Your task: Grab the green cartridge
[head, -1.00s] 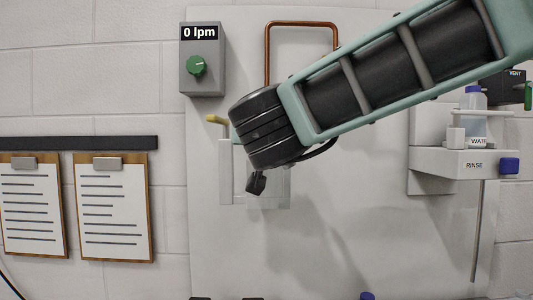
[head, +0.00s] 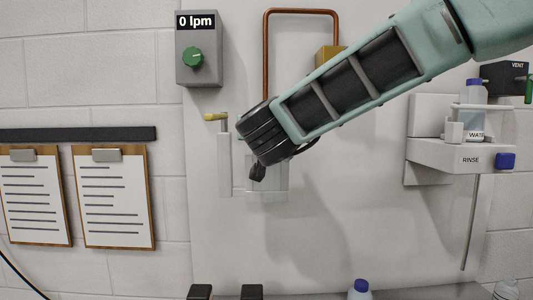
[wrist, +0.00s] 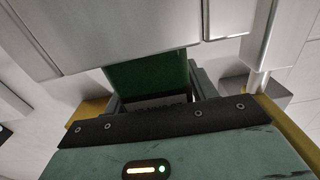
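The green cartridge (wrist: 150,84) shows in the wrist view as a flat green face, with a pale lettered label (wrist: 155,103) below it, too small to read. Its upper part passes behind a light grey panel edge. My gripper (wrist: 155,92) has one dark finger on each side of the cartridge, close to its edges. I cannot tell whether the fingers touch it. In the head view my gripper (head: 257,172) is in front of a pale holder (head: 268,197) on the wall panel. The cartridge is not seen there.
A grey box with a green knob and "0 lpm" display (head: 199,50) is at upper left. A yellow-handled valve (head: 215,117), copper pipe (head: 267,60) and brass block (head: 328,57) are near my arm. The RINSE shelf (head: 450,157) is at right.

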